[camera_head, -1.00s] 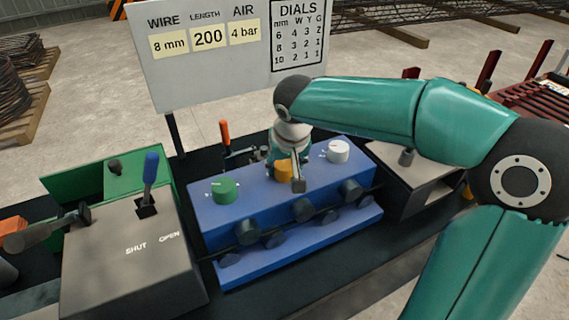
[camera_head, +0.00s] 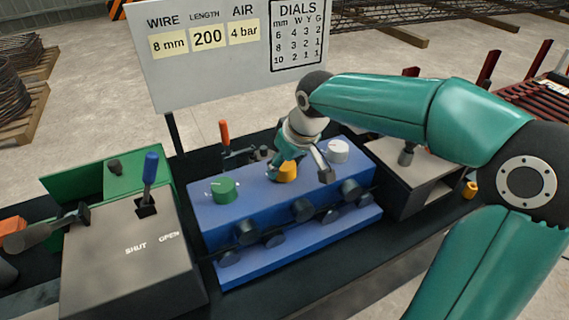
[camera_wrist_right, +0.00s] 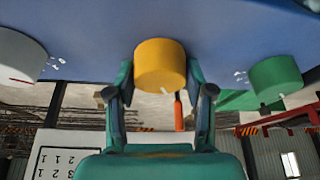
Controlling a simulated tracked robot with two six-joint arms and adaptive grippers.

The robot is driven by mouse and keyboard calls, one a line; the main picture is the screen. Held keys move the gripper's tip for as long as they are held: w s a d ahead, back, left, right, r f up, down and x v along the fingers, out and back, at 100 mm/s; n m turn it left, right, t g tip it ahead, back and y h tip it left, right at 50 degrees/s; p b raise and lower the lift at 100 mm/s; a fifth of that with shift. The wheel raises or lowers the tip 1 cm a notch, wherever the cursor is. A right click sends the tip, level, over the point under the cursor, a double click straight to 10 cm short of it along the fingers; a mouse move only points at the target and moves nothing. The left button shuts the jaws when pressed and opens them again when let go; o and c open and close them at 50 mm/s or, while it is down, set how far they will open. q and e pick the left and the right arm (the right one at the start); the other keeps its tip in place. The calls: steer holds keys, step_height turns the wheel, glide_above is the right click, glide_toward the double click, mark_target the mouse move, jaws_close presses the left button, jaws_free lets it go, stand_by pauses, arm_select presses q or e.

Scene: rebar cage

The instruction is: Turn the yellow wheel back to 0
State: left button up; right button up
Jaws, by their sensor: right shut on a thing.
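The yellow wheel (camera_head: 287,171) is the middle dial on top of the blue box (camera_head: 240,272), between the green dial (camera_head: 223,190) and the white dial (camera_head: 338,151). My right gripper (camera_head: 299,175) reaches down over it, one finger on its left side and one on its right. In the right wrist view the wheel (camera_wrist_right: 160,65) sits between the two fingers of the gripper (camera_wrist_right: 160,88), which is shut on it. No pointer or number of the yellow wheel is readable in either view. My left gripper is not in view.
A sign board (camera_head: 230,60) stands behind. A grey box (camera_head: 130,262) with a blue lever (camera_head: 151,168) is at the left. An orange-handled lever (camera_head: 225,133) stands behind the blue box. Dark knobs (camera_head: 302,210) line its front.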

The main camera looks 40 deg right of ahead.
steer(key=n+y, duration=0.1)
steer(key=n, duration=0.2)
steer(key=n+y, duration=0.1)
steer(key=n, duration=0.2)
steer(key=shift+n, duration=0.4)
steer(key=shift+y, duration=0.3)
steer(key=o, duration=1.2)
steer(key=shift+c, duration=0.2)
steer(key=shift+g, duration=0.3)
steer(key=v, duration=1.2)
